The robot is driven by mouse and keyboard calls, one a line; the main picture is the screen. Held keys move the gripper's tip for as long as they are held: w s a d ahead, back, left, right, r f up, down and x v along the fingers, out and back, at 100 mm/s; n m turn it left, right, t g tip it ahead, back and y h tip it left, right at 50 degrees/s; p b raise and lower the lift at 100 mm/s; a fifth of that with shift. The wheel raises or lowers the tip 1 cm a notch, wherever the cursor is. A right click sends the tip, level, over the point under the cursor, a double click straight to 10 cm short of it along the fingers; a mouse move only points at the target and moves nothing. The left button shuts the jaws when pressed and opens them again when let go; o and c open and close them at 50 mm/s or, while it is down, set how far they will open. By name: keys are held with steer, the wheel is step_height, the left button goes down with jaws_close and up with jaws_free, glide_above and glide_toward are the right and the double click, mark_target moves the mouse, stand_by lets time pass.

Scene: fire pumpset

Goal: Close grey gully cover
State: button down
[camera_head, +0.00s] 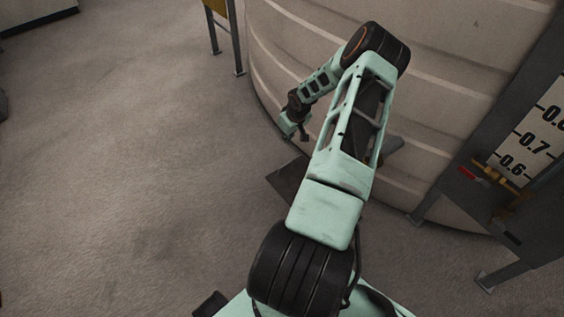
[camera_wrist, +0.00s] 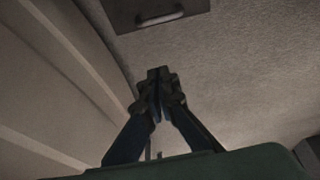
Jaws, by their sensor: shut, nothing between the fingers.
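The grey gully cover (camera_wrist: 190,32) shows at the top of the wrist view as a dark flat panel with a lighter bar handle (camera_wrist: 160,19) on it. In the head view, a dark square patch (camera_head: 284,183) lies at floor level by the tank's foot, partly hidden behind my arm. I cannot tell from these views how far the cover is tilted. My gripper (camera_wrist: 159,76) is shut and empty, its fingertips together below the handle in the picture and apart from it.
A large pale ribbed tank (camera_head: 440,95) stands close beside my arm. A dark metal stand with a level scale (camera_head: 530,145) and a brass valve (camera_head: 493,174) is at the right. A yellow-topped stand (camera_head: 224,35) is at the back.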

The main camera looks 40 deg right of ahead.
steer(key=shift+y, duration=0.3)
steer(key=f+b, duration=0.1)
steer(key=f, duration=0.3)
steer(key=f+b, duration=0.2)
steer(key=f, duration=0.2)
steer(key=w+f+b, duration=0.1)
steer(key=f, duration=0.3)
steer(key=shift+a+f, duration=0.1)
steer(key=shift+a, duration=0.3)
steer(key=shift+s+a, duration=0.1)
steer(key=shift+s, duration=0.35)
steer(key=shift+s, duration=0.1)
steer(key=shift+s+a, duration=0.1)
steer(key=shift+s, duration=0.2)
steer(key=p, duration=0.1)
glide_above(297, 181)
steer(key=shift+s, duration=0.2)
